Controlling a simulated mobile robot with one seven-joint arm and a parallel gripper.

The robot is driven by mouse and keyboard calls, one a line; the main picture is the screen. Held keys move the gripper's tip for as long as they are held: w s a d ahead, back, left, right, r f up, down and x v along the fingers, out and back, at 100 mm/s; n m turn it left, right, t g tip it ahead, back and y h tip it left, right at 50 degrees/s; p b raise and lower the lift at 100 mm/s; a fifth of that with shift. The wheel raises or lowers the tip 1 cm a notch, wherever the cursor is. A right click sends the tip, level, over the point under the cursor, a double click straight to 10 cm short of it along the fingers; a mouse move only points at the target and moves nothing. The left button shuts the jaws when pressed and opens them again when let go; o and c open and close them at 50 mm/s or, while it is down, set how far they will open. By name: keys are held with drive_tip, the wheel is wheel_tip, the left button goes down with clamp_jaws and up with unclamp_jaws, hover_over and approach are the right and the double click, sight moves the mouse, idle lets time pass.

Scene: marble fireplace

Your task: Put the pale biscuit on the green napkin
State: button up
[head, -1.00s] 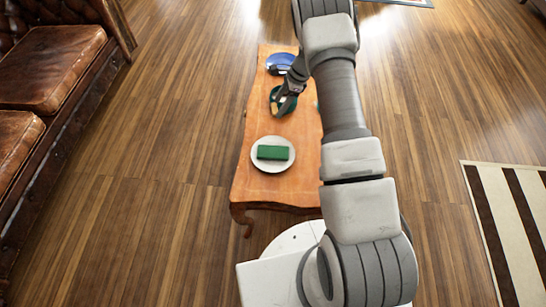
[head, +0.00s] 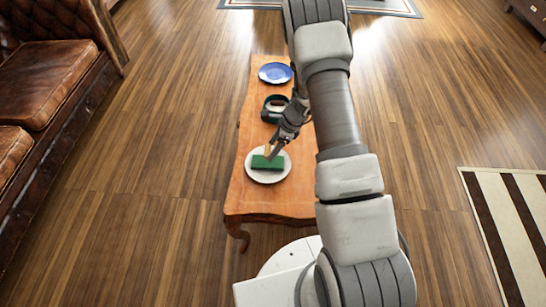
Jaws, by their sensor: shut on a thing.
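The green napkin (head: 268,163) is a folded rectangle lying on a round white plate (head: 266,179) near the front of the wooden table. My gripper (head: 271,151) is shut on the pale biscuit (head: 267,149), a small tan piece that shows at its fingertips. The biscuit is over the back edge of the napkin. I cannot tell whether it touches the napkin. My fingers hide part of the biscuit.
A dark green round container (head: 268,115) stands behind the plate, partly hidden by my arm. A blue plate (head: 275,73) lies at the table's far end. The table (head: 262,205) is bare at its front. A brown leather sofa (head: 45,80) stands at the left.

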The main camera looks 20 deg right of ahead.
sight(273, 161)
drive_tip(key=shift+s+a+f, duration=0.1)
drive_tip(key=shift+s+f, duration=0.15)
drive_tip(key=shift+f, duration=0.2)
drive_tip(key=shift+f+b, duration=0.7)
drive_tip(key=shift+f, duration=0.95)
